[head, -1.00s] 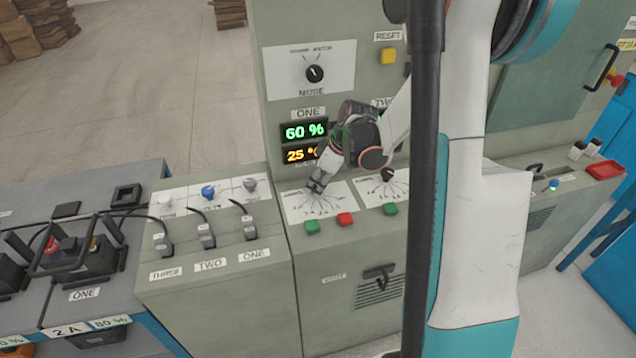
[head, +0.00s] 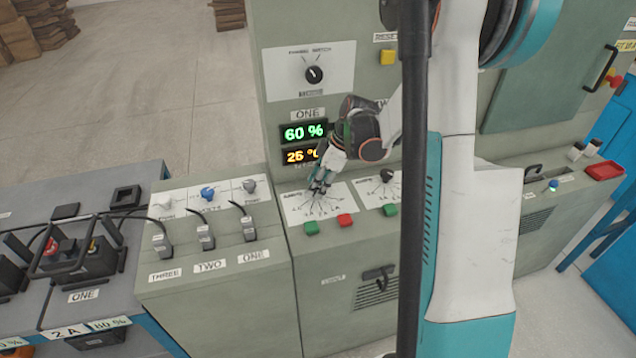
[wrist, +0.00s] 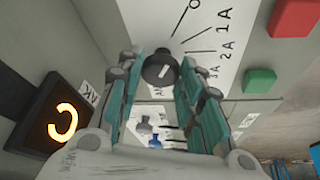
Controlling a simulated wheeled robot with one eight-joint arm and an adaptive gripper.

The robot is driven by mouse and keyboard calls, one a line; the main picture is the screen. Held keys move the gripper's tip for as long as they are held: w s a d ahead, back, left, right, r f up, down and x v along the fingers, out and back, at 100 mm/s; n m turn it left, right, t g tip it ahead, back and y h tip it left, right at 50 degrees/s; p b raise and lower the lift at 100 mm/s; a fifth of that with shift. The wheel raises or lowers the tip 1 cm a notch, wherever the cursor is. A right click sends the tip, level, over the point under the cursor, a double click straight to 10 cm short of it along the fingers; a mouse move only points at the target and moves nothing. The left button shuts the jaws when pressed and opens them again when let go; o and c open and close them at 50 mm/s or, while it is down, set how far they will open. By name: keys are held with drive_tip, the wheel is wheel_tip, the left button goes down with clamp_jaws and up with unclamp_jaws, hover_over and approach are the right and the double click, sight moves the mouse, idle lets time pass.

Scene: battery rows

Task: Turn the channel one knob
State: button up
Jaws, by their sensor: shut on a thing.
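The channel one knob (wrist: 160,69) is a small dark round knob with a white pointer line, on a white dial plate marked in amps (head: 318,203). In the wrist view it sits between the tips of my two teal-and-grey fingers, its pointer slanting to the upper right. My gripper (head: 321,181) reaches down to the plate and is shut on the knob; it also shows in the wrist view (wrist: 162,70). In the head view the fingers mostly hide the knob. Above it, the channel one displays read 60 % (head: 304,133) in green and 26 °C (head: 301,156) in orange.
A green button (head: 311,228) and a red button (head: 345,221) sit below the dial. A second dark knob (head: 387,176) is to the right. Levers and cables (head: 205,235) stand on the lower cabinet at left.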

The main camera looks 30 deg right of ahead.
drive_tip(key=o, duration=1.1)
drive_tip(key=shift+c, duration=0.2)
drive_tip(key=v, duration=1.2)
drive_tip(key=s+a+r+m+t+h+p, duration=0.15)
drive_tip(key=a+r+m+p, duration=0.25)
drive_tip(key=a+r, duration=0.6)
drive_tip(key=s+a+r+m+h+p, duration=0.1)
drive_tip(key=s+a+r+m+p, duration=0.25)
drive_tip(key=a+r, duration=0.65)
drive_tip(key=s+f+m+t+h+b, duration=0.1)
drive_tip(key=s+f+m+t+b, duration=0.2)
drive_tip(key=s+f+b, duration=0.4)
drive_tip(key=s+f, duration=0.6)
drive_tip(key=f, duration=0.1)
drive_tip(key=shift+a, duration=0.35)
